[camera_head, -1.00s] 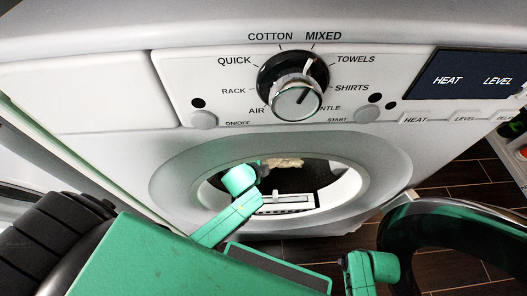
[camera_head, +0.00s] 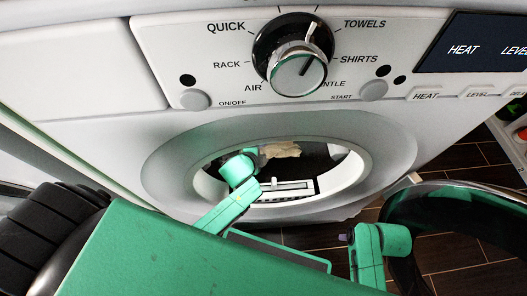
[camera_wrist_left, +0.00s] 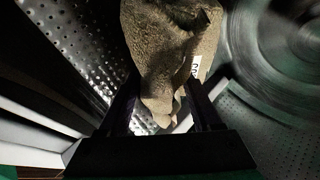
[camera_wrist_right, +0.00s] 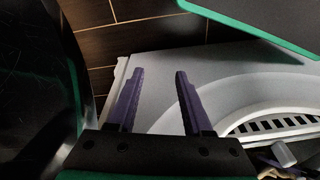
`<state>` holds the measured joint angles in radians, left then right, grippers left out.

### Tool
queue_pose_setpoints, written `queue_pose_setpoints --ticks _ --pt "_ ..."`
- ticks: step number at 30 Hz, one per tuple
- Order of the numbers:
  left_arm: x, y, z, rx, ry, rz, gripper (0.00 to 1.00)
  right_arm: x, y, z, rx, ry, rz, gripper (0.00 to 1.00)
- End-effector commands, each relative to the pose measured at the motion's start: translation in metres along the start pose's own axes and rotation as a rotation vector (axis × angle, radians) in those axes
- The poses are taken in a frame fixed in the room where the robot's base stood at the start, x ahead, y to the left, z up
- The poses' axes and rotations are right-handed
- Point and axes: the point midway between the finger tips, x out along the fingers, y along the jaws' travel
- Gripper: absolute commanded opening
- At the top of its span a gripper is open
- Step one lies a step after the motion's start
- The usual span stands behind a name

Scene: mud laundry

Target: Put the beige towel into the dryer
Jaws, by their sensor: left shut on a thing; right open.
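The beige towel (camera_head: 282,149) shows as a small patch inside the drum, through the round opening of the white dryer (camera_head: 165,165). In the left wrist view the towel (camera_wrist_left: 170,40) hangs bunched between the fingers of my left gripper (camera_wrist_left: 163,105), with a white label on its side. The left gripper is shut on it, inside the perforated metal drum (camera_wrist_left: 85,40). In the head view my left arm reaches into the opening. My right gripper (camera_wrist_right: 158,85) is open and empty, outside the drum near the dryer's front.
The dryer's dark round door (camera_head: 450,215) stands open at the right. The control knob (camera_head: 297,73) is above the opening. Dark wood flooring (camera_head: 455,180) shows beyond the door. A slotted white part (camera_wrist_right: 275,126) lies by the opening's rim in the right wrist view.

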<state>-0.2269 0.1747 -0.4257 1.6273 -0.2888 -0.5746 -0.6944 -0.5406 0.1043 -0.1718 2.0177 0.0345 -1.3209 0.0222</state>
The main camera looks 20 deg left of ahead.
Motion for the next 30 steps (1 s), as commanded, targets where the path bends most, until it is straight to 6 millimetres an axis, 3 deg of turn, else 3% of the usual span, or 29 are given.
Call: queue_pose_setpoints --ticks 5,6,8,9,20,30 --pt "0.002 0.001 0.001 0.000 0.001 -0.002 0.00 -0.005 -0.001 -0.002 -0.001 0.004 -0.002 0.50" --pt "0.003 0.002 0.001 0.000 0.000 0.000 0.69 -0.005 -0.001 -0.002 -0.001 0.004 -0.002 0.50" --pt "0.002 0.002 0.001 0.000 0.000 0.000 0.92 -0.004 -0.001 -0.001 -0.001 0.003 -0.002 0.50" --pt "0.002 0.002 0.001 0.000 0.000 0.000 0.95 -0.004 -0.001 -0.001 -0.001 0.003 -0.002 0.50" --pt "0.000 -0.001 0.000 0.000 0.000 -0.001 0.95 -0.005 -0.001 -0.001 0.000 0.004 -0.002 0.50" --pt "-0.041 -0.008 -0.003 0.000 -0.001 0.000 0.95 0.037 0.008 0.017 0.011 -0.016 0.018 0.50"
